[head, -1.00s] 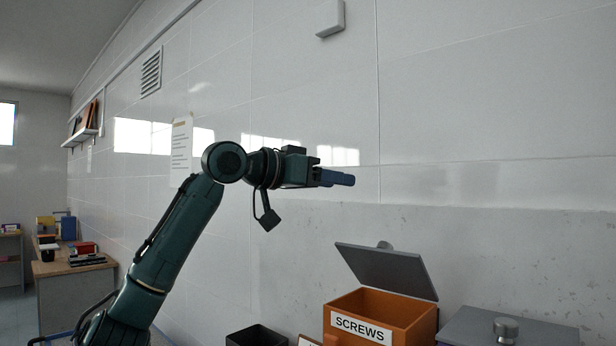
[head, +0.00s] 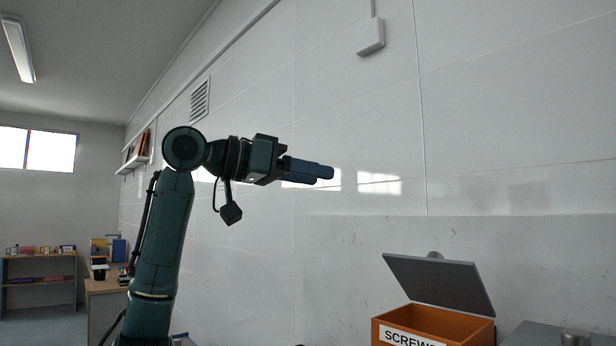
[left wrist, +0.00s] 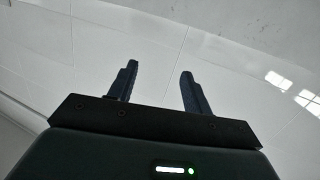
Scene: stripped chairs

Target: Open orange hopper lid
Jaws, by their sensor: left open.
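The orange hopper (head: 452,325) stands at the lower right in the head view, with a white label reading SCREWS on its front. Its grey lid (head: 440,283) stands open, tilted up above the box. The hopper's lower part is cut off by the frame's edge. My left gripper (head: 328,174) is raised in front of the wall, up and to the left of the hopper, clear of the lid. In the left wrist view its two blue fingers (left wrist: 157,82) are apart, with nothing between them. My right gripper is in neither view.
Next to the hopper on the right is a grey lid with a knob (head: 575,337). A tiled wall (head: 370,120) runs behind. A desk (head: 103,300) and a shelf unit (head: 40,283) stand far left. The air around my left gripper is free.

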